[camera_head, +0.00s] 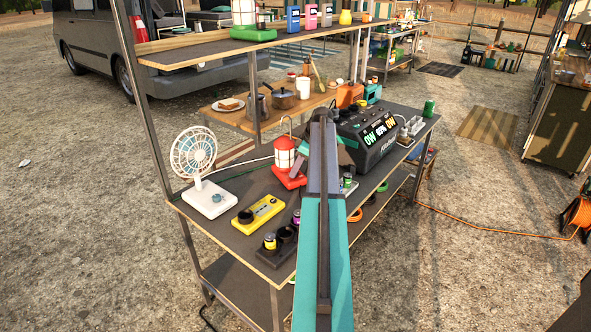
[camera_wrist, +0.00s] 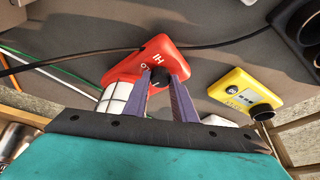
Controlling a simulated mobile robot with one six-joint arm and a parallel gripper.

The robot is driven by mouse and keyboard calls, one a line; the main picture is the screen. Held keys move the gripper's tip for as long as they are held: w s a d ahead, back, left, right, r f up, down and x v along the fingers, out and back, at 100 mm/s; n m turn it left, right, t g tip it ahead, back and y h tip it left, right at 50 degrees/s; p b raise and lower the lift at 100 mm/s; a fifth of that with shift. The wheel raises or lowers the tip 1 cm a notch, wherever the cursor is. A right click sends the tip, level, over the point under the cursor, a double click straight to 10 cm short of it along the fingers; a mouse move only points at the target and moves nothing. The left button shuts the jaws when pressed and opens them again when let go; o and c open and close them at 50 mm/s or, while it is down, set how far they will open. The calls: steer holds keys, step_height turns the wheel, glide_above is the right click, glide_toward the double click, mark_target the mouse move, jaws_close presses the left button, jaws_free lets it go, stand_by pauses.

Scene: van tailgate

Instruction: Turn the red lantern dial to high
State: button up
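The red lantern (camera_head: 285,155) stands on the worktop, with a white shade and a red base. In the wrist view its red base (camera_wrist: 125,70) fills the middle, with "HI" and "O" marks. The black dial (camera_wrist: 157,80) is on the base's near face. My gripper (camera_wrist: 160,76) has its two purple-grey fingers apart, one on each side of the dial. I cannot tell whether they touch or press it.
A yellow box with a black knob (camera_head: 259,214) and a white fan (camera_head: 195,170) stand left of my arm. A black power station (camera_head: 375,135) stands behind it to the right. A shelf (camera_head: 200,47) hangs above the back. A dark cable (camera_wrist: 120,48) crosses near the lantern.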

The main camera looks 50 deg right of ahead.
steer(key=shift+m, duration=0.3)
steer(key=m, duration=0.1)
steer(key=m+h, duration=0.1)
steer(key=m, duration=0.1)
steer(key=m+h, duration=0.1)
steer(key=m, duration=0.1)
steer(key=shift+a+p, duration=0.3)
steer(key=shift+p, duration=0.1)
steer(key=m+h, duration=0.1)
steer(key=m, duration=0.2)
steer(key=m+h+p, duration=0.1)
steer(key=m, duration=0.2)
steer(key=shift+w+a+m+g+h, duration=0.1)
steer(key=shift+m+g+h, duration=0.2)
steer(key=m+g, duration=0.1)
steer(key=m, duration=0.2)
steer(key=m+h+p, duration=0.1)
steer(key=m, duration=0.1)
steer(key=shift+w+a+m+g, duration=0.1)
steer(key=shift+w+m+g, duration=0.1)
steer(key=shift+m+g, duration=0.2)
steer(key=m+g, duration=0.1)
steer(key=m, duration=0.1)
steer(key=m+g, duration=0.1)
steer(key=m, duration=0.2)
steer(key=shift+w+h, duration=0.1)
steer(key=shift+h, duration=0.3)
steer(key=shift+m, duration=0.4)
steer(key=o, duration=1)
